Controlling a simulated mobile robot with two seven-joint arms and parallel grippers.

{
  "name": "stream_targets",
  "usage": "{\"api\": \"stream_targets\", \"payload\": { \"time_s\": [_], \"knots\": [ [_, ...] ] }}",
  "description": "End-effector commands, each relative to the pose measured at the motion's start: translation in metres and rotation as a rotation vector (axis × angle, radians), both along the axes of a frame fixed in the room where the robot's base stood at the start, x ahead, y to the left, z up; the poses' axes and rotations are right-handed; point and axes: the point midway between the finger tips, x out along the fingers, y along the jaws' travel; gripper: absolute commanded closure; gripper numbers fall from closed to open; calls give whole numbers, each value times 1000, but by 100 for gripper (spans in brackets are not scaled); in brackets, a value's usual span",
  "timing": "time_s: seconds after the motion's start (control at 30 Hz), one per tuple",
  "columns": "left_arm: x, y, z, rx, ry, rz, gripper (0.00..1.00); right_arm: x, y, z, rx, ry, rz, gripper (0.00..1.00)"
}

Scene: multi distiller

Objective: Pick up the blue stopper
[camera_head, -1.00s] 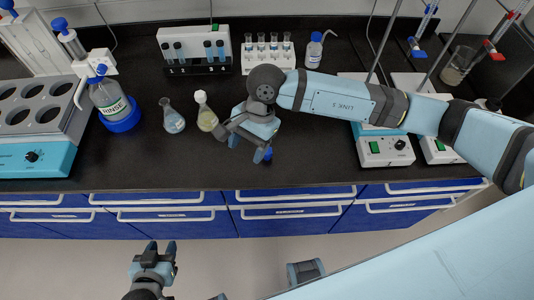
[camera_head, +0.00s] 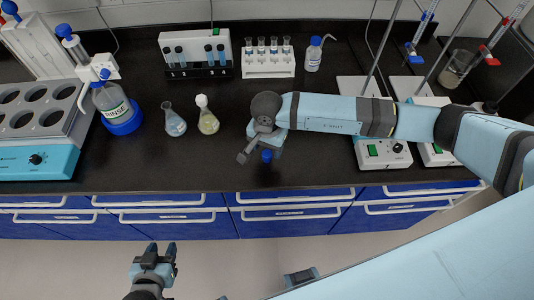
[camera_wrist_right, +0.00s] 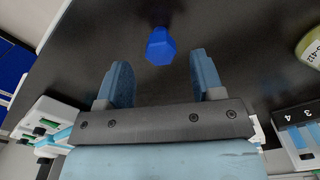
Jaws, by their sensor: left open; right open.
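The blue stopper (camera_head: 267,156) lies on the black bench near its front edge, and it also shows in the right wrist view (camera_wrist_right: 160,46). My right gripper (camera_head: 257,152) is over the bench at the stopper, pointing down. In the right wrist view my right gripper (camera_wrist_right: 160,80) is open, and the stopper sits just beyond the fingertips, roughly midway between them. Nothing is between the fingers. My left gripper (camera_head: 154,252) is open and empty in front of the bench, over the floor.
A flask with clear liquid (camera_head: 174,122) and a stoppered flask with yellowish liquid (camera_head: 208,118) stand left of my right gripper. A white tube rack (camera_head: 268,62) is behind. A hotplate (camera_head: 382,150) stands to the right.

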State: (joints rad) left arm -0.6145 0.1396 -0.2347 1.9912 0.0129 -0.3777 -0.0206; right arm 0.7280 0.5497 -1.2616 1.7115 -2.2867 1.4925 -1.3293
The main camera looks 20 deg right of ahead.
Motion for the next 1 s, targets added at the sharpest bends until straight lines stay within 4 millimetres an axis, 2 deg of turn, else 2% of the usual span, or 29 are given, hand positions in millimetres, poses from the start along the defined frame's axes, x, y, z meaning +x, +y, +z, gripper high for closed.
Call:
{"api": "stream_targets", "payload": {
  "time_s": [0.03, 0.2, 0.5, 0.57, 0.73, 1.0],
  "knots": [
    [0, 0, 7, 1, 0, -1, 57, -1, 1, -6, -1, 5, -2, 39],
    [1, 2, 13, 3, -5, 3, 57, 0, 1, -31, 0, 3, -2, 39],
    [1, 4, 12, 5, -7, 6, 57, 0, 1, -38, 0, 0, -1, 39],
    [1, 4, 12, 4, -6, 7, 57, 0, 1, -38, 0, 0, -1, 50],
    [0, 3, 12, 3, -4, 7, 57, 0, 1, -37, 0, 0, -1, 89],
    [0, 1, 12, 1, -2, 4, 57, 0, 1, -37, 0, 0, -1, 92]
  ]
}}
